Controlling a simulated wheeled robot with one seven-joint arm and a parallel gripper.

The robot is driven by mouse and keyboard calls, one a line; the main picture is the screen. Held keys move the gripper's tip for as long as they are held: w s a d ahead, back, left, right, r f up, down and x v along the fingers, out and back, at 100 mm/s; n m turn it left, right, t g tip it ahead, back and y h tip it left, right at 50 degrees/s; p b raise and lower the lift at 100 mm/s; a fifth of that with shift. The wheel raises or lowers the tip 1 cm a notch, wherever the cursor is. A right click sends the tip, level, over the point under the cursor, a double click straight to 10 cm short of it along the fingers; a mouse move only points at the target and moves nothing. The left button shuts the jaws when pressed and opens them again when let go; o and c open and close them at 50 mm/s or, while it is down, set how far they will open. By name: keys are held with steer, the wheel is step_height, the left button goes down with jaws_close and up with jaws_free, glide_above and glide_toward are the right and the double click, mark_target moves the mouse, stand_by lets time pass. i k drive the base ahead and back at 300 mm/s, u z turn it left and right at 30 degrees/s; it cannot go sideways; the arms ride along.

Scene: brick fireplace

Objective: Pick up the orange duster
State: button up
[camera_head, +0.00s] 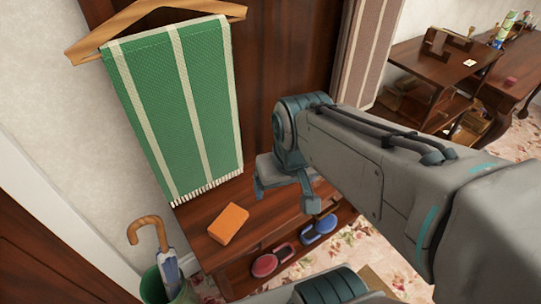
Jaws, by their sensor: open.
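The orange duster (228,224) is a small block lying flat on the wooden bench (196,217), near its front left part. My gripper (285,196) is above the bench, to the right of the duster and apart from it. Its two fingers are spread and point down, and nothing shows between them. My arm comes in from the right and hides the right part of the bench.
A green striped cloth (180,110) hangs from a wooden hanger (88,45) behind the bench. An umbrella (168,265) stands in a green bin at lower left. Red (265,264) and blue (320,229) shoes sit under the bench. Wooden tables (425,62) stand far right.

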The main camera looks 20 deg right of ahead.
mark_target(225, 225)
steer(key=z, duration=2.4)
steer(key=k, duration=1.25)
steer(key=u, duration=1.25)
steer(key=i, duration=0.5)
steer(key=z, duration=0.05)
